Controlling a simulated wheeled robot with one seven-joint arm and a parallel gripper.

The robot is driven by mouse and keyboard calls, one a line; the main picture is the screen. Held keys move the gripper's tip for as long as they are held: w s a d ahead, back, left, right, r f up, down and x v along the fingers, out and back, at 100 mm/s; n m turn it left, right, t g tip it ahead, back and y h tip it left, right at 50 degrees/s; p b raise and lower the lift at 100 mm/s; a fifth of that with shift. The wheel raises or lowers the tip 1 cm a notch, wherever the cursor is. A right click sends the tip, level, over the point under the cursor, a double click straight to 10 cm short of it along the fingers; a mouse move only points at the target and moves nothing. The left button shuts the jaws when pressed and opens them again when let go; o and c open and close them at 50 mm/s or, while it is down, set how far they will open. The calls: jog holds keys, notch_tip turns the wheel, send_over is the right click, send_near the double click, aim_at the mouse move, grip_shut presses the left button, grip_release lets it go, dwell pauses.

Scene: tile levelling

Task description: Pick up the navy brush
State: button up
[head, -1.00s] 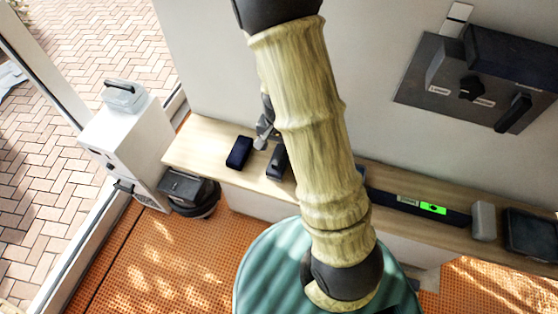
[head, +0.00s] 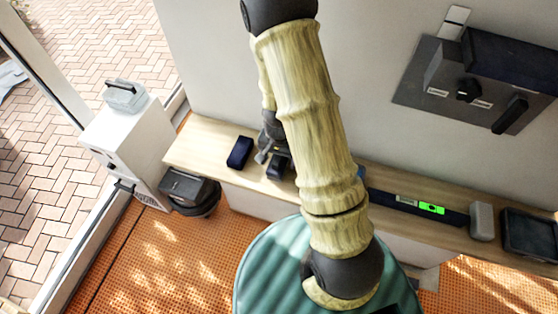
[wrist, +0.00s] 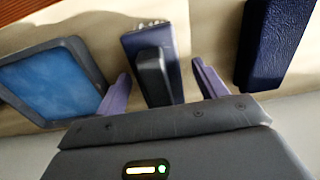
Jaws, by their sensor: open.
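The navy brush (wrist: 151,62) lies on the wooden shelf, with a dark grey grip on top and small pale tufts at its far end. In the wrist view my gripper (wrist: 160,72) is open, with one purple finger on each side of the brush and a gap to both. In the head view the brush (head: 278,168) is partly hidden by my gripper. I cannot tell how far the fingers are above the shelf.
A navy block (wrist: 278,42) lies right of the brush in the wrist view; a dark-framed blue tray (wrist: 52,80) lies left. Along the shelf are a long level with a green display (head: 432,208), a grey block (head: 482,222) and a dark tray (head: 530,235).

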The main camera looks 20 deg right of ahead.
dwell(0.3)
jog(key=c, duration=1.1)
jog(key=shift+c, duration=0.2)
jog(key=shift+r, duration=0.1)
notch_tip(320, 180, up, 10)
jog(key=shift+f, duration=0.1)
jog(key=shift+o, duration=1.2)
jog(key=shift+c, duration=0.3)
